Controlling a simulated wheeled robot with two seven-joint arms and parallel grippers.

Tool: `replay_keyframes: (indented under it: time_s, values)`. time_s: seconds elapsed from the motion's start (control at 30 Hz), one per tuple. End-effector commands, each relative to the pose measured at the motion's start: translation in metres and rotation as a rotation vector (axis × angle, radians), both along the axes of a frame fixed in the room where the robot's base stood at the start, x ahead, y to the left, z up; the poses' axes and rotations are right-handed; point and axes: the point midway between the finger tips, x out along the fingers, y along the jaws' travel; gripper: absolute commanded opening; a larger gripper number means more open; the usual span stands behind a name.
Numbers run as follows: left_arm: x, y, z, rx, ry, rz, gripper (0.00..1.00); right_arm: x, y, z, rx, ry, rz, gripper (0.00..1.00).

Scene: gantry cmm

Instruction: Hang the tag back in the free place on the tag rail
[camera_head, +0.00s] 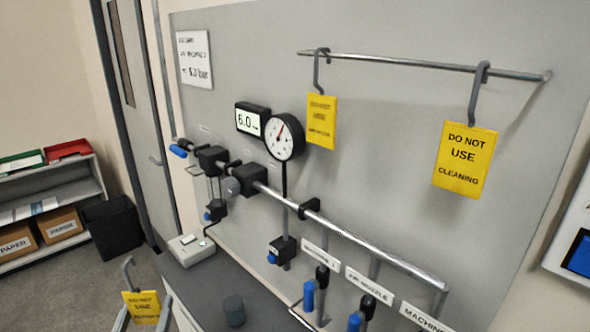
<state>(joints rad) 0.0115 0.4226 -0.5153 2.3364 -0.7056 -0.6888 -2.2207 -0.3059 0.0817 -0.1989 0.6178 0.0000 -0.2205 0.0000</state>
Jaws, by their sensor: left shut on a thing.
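A yellow "DO NOT USE" tag (141,305) with a grey hook on top is at the bottom left, upright with its hook upward. My left gripper (143,316) is shut on this tag, with a finger at either side of its lower part. The tag rail (420,65) is a thin metal bar high on the grey panel, well up and to the right of the held tag. One yellow tag (321,122) hangs near its left end and a "CLEANING" tag (464,160) hangs toward its right end. The rail between them is bare. My right gripper is out of view.
A dial gauge (285,137), a digital display (252,120) and a pipe (350,236) with valves stick out from the panel below the rail. A dark cylinder (234,311) and a light box (191,249) stand on the bench. Shelves (50,180) stand at left.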

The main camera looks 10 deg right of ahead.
Motion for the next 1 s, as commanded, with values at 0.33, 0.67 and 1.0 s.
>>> replay_keyframes:
  time_s: [0.33, 0.67, 1.0]
  values:
    - [0.015, -0.036, 0.078, 0.004, -0.009, -0.127, 0.39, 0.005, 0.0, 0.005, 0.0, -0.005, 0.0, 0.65]
    - [0.016, -0.073, 0.145, 0.002, -0.007, -0.273, 0.39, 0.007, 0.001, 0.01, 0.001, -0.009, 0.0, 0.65]
    - [0.003, -0.12, 0.216, 0.003, -0.006, -0.461, 0.39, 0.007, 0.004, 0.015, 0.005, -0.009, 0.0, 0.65]
